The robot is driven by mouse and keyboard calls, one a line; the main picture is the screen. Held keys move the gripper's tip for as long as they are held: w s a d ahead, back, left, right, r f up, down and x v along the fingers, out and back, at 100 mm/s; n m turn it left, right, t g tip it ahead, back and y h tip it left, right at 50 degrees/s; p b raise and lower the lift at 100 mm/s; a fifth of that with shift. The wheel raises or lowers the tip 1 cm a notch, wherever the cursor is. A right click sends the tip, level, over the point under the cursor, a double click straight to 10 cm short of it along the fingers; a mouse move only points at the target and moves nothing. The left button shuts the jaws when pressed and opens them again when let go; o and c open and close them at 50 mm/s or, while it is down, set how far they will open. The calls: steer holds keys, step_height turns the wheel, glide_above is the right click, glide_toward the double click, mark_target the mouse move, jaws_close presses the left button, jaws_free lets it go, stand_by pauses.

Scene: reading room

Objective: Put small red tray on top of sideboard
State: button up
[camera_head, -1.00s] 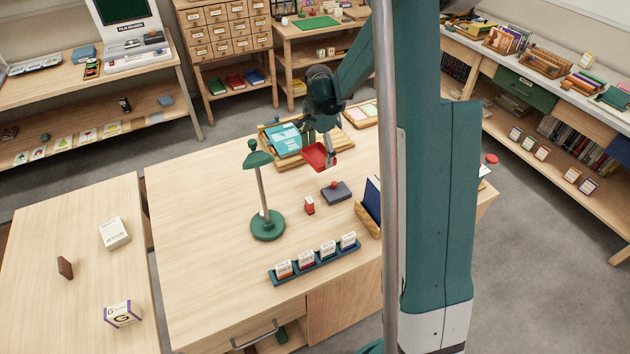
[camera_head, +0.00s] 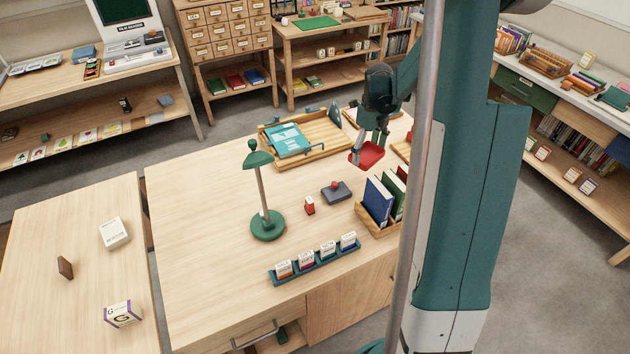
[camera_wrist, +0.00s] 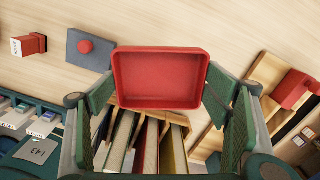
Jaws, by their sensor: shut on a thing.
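The small red tray (camera_head: 369,155) is in the air over the right part of the big wooden desk (camera_head: 200,210). In the wrist view the red tray (camera_wrist: 160,78) looks empty, with its open side towards the camera. My gripper (camera_head: 367,146) is shut on it. In the wrist view the green finger pads of my gripper (camera_wrist: 161,92) sit at its left and right sides. The sideboard is not labelled. The long pale-topped cabinet (camera_head: 516,72) with a green drawer at the right may be it, and my arm hides part of it.
A wooden book holder (camera_head: 372,221) with upright books stands below the tray. A wooden tray (camera_head: 325,130) with a teal folder, a green lamp (camera_head: 267,226) and a grey block with a red knob (camera_head: 336,192) are on the desk. The right cabinet top carries several items.

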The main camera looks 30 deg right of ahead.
mark_target(380, 152)
steer(key=shift+s+d+r+m, duration=0.1)
steer(key=shift+s+d+m, duration=0.55)
steer(key=shift+d+m, duration=0.3)
steer(key=shift+s+d+r+m, duration=0.1)
steer(key=shift+s+d+m, duration=0.55)
steer(key=shift+d+m, duration=0.3)
steer(key=shift+a+f, duration=0.1)
steer(key=shift+f+b, duration=0.35)
steer(key=shift+f, duration=2.75)
steer(key=shift+f, duration=1.85)
steer(key=shift+f+b, duration=0.2)
steer(key=shift+b, duration=0.2)
steer(key=o, duration=1)
steer(key=shift+r, duration=0.2)
